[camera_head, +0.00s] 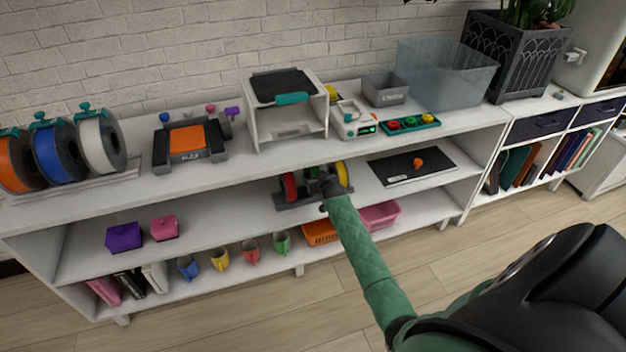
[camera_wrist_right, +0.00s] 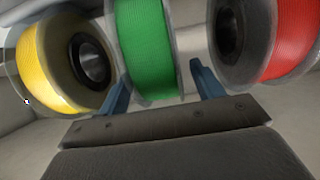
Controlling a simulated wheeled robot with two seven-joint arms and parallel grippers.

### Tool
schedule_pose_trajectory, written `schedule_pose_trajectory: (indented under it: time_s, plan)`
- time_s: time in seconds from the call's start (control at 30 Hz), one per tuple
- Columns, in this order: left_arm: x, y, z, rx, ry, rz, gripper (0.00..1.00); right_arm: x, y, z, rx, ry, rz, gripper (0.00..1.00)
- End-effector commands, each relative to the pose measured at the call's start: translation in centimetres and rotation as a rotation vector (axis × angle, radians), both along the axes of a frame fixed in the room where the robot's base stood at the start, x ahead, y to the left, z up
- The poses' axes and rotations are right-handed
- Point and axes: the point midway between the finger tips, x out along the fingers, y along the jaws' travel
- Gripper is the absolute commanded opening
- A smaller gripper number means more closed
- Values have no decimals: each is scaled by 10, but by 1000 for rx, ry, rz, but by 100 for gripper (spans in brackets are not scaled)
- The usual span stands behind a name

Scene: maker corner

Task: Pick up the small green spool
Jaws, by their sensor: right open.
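The small green spool (camera_wrist_right: 147,48) is in the middle of the right wrist view, between a yellow spool and a red spool. In the head view only a sliver of it shows behind my gripper (camera_head: 314,171). My right gripper (camera_head: 328,186) reaches into the middle shelf at the spool rack. In the right wrist view its two blue fingers (camera_wrist_right: 158,82) are open, one on each side of the green spool's near lower part. I cannot tell whether they touch it. My left gripper is not in view.
The yellow spool (camera_wrist_right: 48,65) and red spool (camera_wrist_right: 290,40) stand close on either side of the fingers. The rack (camera_head: 290,203) sits under the upper shelf board (camera_head: 215,176). A black mat (camera_head: 440,172) with an orange item lies to the right.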

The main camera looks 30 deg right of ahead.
Motion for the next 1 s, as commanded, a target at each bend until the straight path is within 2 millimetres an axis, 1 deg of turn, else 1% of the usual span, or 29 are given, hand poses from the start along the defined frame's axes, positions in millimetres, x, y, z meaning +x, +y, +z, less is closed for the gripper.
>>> schedule_pose_trajectory:
  time_s: [0.1, 0.37, 0.47, 0.5, 0.67, 0.7, 0.9, 1.0]
  plan:
    - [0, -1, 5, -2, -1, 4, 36, 7, -2, -4, 0, 1, 0, 66]
    - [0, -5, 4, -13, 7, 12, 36, 8, -2, -5, -1, 0, 0, 66]
    - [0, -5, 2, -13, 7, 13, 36, 8, -2, -4, -1, 0, 0, 49]
    - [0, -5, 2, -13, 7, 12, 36, 8, -2, -4, -1, 0, 0, 41]
    - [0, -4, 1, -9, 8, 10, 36, 8, -2, -4, -1, 0, 0, 9]
    - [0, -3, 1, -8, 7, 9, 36, 8, -2, -3, -1, -1, 0, 8]
    - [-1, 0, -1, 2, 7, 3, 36, 8, -2, -3, -1, -1, 0, 8]
    - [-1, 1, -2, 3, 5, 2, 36, 9, -2, 1, -1, -2, 0, 8]
